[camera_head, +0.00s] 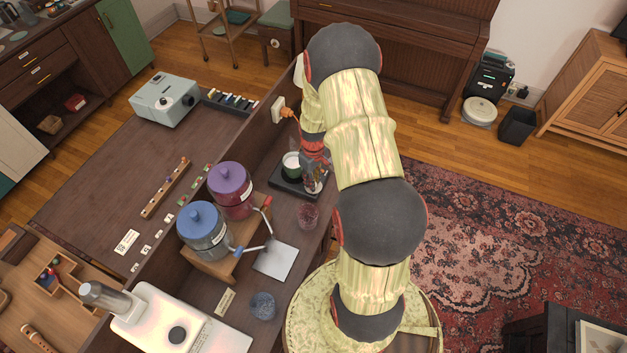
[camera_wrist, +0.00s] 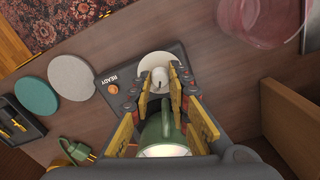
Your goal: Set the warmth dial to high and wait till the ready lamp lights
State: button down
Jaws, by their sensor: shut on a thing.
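The dark warmer plate (camera_head: 279,181) stands on the wooden shelf, and a green cup (camera_head: 291,161) with a white top stands on it. In the wrist view the plate (camera_wrist: 185,62) carries a pale dial (camera_wrist: 158,66) with a small raised knob. The word READY is beside a small orange lamp (camera_wrist: 113,90); I cannot tell whether it is lit. My gripper (camera_wrist: 160,84) is shut on the dial's knob, its fingers on either side. The green cup (camera_wrist: 160,128) shows between the finger linkages. In the head view my arm and gripper (camera_head: 318,187) partly cover the plate. Dial markings are not readable.
A pink glass (camera_head: 307,215) stands near the plate and shows in the wrist view (camera_wrist: 262,18). Two dispensers, magenta (camera_head: 231,190) and blue (camera_head: 204,231), stand nearby. Teal (camera_wrist: 36,96) and grey (camera_wrist: 71,76) discs and a green plug (camera_wrist: 76,153) lie beside the plate.

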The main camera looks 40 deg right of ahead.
jog(key=c, duration=1.7)
grip_release()
jog(key=shift+o, duration=0.2)
jog(key=shift+r, duration=0.1)
notch_tip(320, 180, up, 12)
